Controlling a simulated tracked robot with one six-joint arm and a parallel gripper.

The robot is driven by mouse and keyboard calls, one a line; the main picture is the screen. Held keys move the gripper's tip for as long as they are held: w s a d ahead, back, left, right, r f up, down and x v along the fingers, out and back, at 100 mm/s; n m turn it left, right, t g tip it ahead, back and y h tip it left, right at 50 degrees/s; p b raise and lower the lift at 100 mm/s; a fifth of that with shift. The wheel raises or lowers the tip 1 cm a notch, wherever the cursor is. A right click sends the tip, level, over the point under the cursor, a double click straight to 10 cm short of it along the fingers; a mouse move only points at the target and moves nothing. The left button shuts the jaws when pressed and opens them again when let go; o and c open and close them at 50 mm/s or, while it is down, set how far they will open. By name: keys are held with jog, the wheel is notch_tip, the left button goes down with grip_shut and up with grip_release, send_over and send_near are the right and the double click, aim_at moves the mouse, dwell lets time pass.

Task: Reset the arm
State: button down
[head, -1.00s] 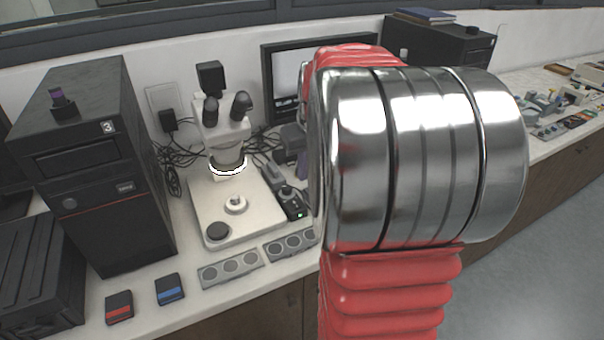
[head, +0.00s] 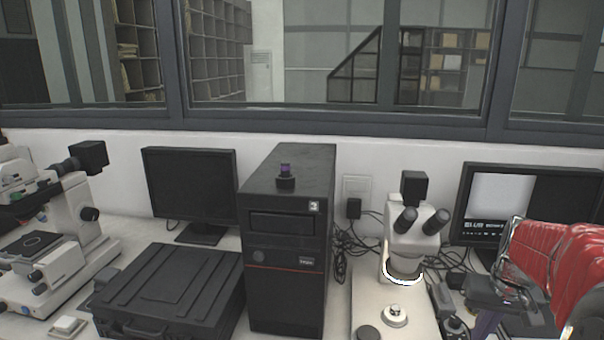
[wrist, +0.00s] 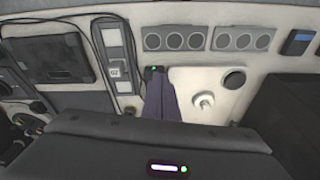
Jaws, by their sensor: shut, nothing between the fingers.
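My red arm enters at the right edge of the head view, with my gripper (head: 487,327) at its end, pointing down at the lower right. In the wrist view my gripper (wrist: 158,78) shows as two purple-grey fingers together, with nothing between them. It hangs beside the white microscope (head: 412,237), on the side toward the monitor. The fingers overlap the small controller with a green light (wrist: 153,69) in the wrist view. I cannot tell their height above it.
A black computer tower (head: 290,235) stands left of the microscope, with a black case (head: 170,290) farther left. A lit monitor (head: 520,210) stands behind my arm. Grey panels with round holes (wrist: 173,38) lie on the bench. Cables run behind the microscope.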

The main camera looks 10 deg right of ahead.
jog(key=s+a+r+n+t, duration=0.1)
jog(key=s+a, duration=0.2)
jog(key=a, duration=0.6)
jog(key=s+a+r+n+t, duration=0.1)
jog(key=s+a+r+n, duration=0.1)
jog(key=a, duration=0.7)
jog(key=s+a+r+n+t, duration=0.1)
jog(key=s+a+n, duration=0.1)
jog(key=s+a, duration=0.3)
jog(key=a, duration=0.4)
jog(key=shift+a+r+t+y, duration=0.25)
jog(key=shift+a+t+y, duration=0.05)
jog(key=shift+a, duration=0.1)
